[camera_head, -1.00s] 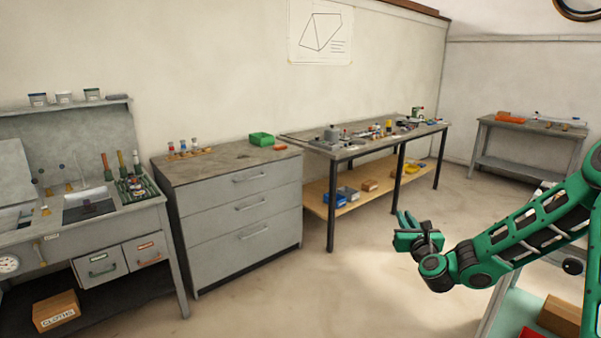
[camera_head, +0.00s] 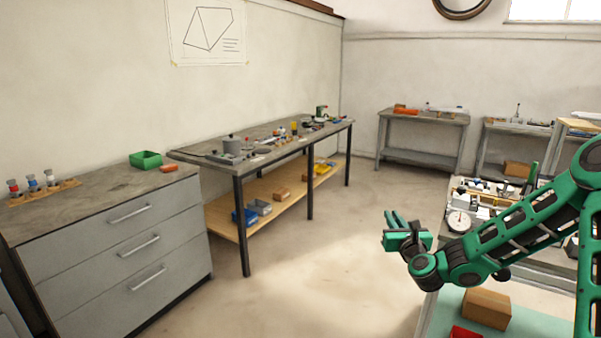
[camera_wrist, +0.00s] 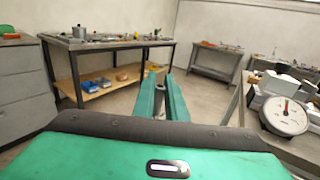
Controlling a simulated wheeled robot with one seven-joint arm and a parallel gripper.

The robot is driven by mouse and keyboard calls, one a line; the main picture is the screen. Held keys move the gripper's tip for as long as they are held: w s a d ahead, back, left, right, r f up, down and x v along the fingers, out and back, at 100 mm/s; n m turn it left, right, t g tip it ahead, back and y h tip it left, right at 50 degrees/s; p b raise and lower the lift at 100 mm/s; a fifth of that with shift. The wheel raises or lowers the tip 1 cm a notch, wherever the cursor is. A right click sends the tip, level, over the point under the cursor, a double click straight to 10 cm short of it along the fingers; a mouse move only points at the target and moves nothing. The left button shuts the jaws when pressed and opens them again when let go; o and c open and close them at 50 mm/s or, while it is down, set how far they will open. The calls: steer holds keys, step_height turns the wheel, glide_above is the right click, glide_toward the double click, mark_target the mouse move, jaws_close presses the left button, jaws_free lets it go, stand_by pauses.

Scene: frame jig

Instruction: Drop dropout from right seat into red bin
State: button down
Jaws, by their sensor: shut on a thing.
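My gripper (camera_head: 392,228) is held in the air left of the jig bench in the head view. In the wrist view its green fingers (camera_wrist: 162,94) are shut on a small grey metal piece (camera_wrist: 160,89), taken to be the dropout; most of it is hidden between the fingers. A red object (camera_head: 465,332), possibly the red bin, shows only partly at the bottom edge of the head view, on the pale green lower shelf. The right seat cannot be made out.
The bench with a dial gauge (camera_head: 459,222) stands right of my gripper, partly behind my arm. A cardboard box (camera_head: 487,308) sits on its lower shelf. A grey drawer cabinet (camera_head: 120,235) and a long workbench (camera_head: 262,150) stand left. The floor between is clear.

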steer(key=shift+d+f, duration=0.15)
steer(key=shift+d, duration=0.35)
steer(key=shift+d, duration=0.15)
